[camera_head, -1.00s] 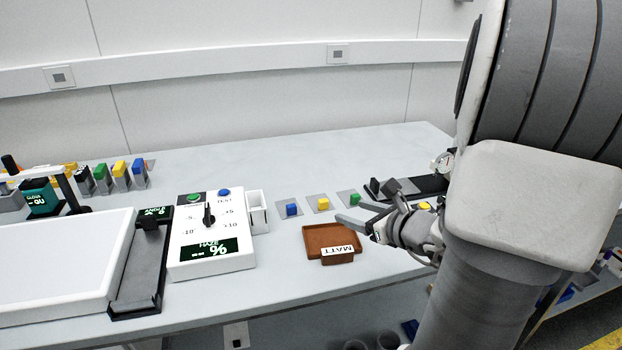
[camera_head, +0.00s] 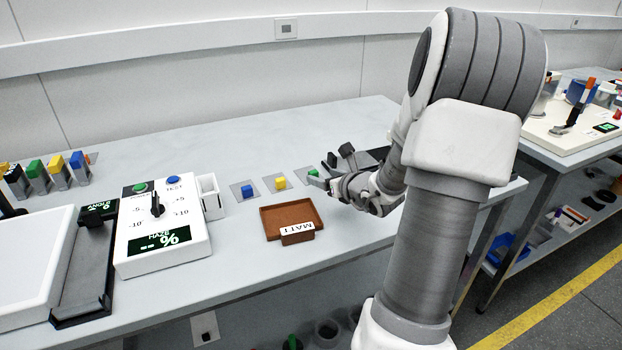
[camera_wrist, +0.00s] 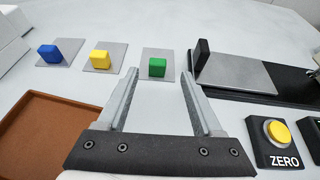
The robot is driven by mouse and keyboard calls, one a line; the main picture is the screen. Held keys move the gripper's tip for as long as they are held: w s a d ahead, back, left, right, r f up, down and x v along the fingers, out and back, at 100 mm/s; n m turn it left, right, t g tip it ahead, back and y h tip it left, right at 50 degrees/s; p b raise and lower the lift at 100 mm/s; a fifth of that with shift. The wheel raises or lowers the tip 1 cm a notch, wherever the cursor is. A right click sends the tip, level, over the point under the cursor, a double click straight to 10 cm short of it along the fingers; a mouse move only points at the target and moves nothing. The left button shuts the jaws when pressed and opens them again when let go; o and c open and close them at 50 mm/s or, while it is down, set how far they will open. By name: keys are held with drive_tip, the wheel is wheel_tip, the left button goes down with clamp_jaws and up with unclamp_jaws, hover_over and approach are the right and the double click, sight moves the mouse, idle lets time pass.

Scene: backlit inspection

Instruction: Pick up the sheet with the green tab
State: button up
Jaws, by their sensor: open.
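The sheet with the green tab is a small grey square (camera_wrist: 156,58) with a green block-shaped tab (camera_wrist: 157,67) standing on it. It lies flat on the table in the wrist view, just beyond my fingertips and between their lines. In the head view the green tab (camera_head: 313,173) shows small beside my gripper, which partly covers its sheet. My gripper (camera_wrist: 159,72) is open and empty, its two fingers pointing toward the green tab. In the head view my gripper (camera_head: 322,183) is low over the table's right part.
Sheets with a yellow tab (camera_wrist: 100,59) and a blue tab (camera_wrist: 49,53) lie to the left. A brown MATT tray (camera_wrist: 40,130) is at front left. To the right are a grey plate with a black upright (camera_wrist: 202,56) and a yellow ZERO button (camera_wrist: 278,132).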

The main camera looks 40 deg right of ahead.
sight(315, 173)
drive_tip(key=shift+b+x, duration=0.65)
drive_tip(key=shift+x, duration=2.05)
drive_tip(key=shift+a+r, duration=0.15)
drive_tip(key=shift+a, duration=0.05)
clamp_jaws()
